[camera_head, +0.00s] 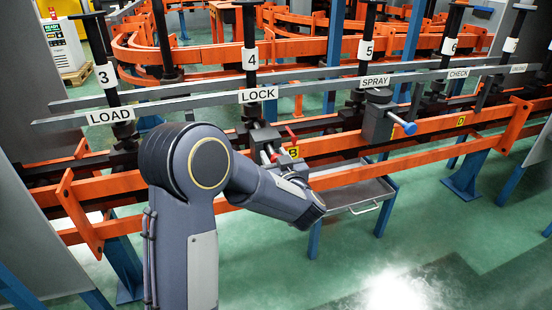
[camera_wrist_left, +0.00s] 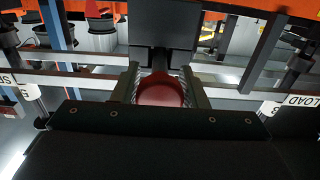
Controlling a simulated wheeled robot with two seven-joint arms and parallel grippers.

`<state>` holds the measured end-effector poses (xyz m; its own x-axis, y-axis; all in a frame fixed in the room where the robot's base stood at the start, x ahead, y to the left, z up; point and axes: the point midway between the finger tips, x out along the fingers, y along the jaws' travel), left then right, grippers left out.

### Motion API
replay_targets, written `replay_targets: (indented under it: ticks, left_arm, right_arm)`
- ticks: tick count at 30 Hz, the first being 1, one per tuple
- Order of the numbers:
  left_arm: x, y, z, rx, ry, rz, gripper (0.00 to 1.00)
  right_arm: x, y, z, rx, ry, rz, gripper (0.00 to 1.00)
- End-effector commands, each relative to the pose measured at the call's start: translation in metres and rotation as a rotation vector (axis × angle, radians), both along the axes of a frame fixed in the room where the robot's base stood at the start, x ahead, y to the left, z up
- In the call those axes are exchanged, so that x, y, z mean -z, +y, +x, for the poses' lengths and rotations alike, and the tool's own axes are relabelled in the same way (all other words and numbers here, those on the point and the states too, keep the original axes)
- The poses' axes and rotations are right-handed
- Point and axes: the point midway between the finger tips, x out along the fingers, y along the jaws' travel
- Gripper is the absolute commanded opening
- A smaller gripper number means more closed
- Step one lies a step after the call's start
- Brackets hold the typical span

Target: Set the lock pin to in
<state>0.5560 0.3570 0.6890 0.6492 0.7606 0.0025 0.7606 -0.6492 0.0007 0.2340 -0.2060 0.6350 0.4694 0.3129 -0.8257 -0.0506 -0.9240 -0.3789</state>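The LOCK station, under sign 4, has a grey block (camera_head: 263,137) on the orange rail in the head view. My left gripper (camera_head: 272,154) reaches that block from the front, and my forearm hides part of it. In the left wrist view, the lock pin's round red knob (camera_wrist_left: 162,92) sits between the two fingers of my left gripper (camera_wrist_left: 163,85). The fingers lie along both sides of the knob with no clear gap, so they look shut on it. The dark block (camera_wrist_left: 165,25) is just beyond the fingertips. My right gripper is not in view.
The SPRAY station (camera_head: 378,118) to the right has a similar grey block with a blue knob (camera_head: 410,128). Orange rails (camera_head: 340,178) run across in front. A grey tray (camera_head: 345,196) hangs below the rails. The green floor (camera_head: 440,235) at the lower right is clear.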

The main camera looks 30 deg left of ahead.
Motion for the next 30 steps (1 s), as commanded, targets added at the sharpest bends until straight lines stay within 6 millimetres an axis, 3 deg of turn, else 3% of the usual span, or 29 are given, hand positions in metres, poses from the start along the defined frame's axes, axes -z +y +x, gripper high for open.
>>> replay_targets:
  ticks: [4,13,24,30]
  left_arm:
    - [0.0,0.0,0.0,-0.001,0.0,0.0,0.57]
    - [0.0,-0.003,-0.002,0.001,0.001,0.0,0.57]
    - [-0.001,-0.047,-0.038,0.004,0.003,0.0,0.57]
    - [0.0,-0.059,-0.05,0.001,0.0,0.0,0.57]
  right_arm:
    - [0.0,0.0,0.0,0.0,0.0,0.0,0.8]
    - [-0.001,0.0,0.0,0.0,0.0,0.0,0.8]
    - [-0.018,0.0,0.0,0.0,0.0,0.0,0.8]
    - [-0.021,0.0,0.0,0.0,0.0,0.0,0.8]
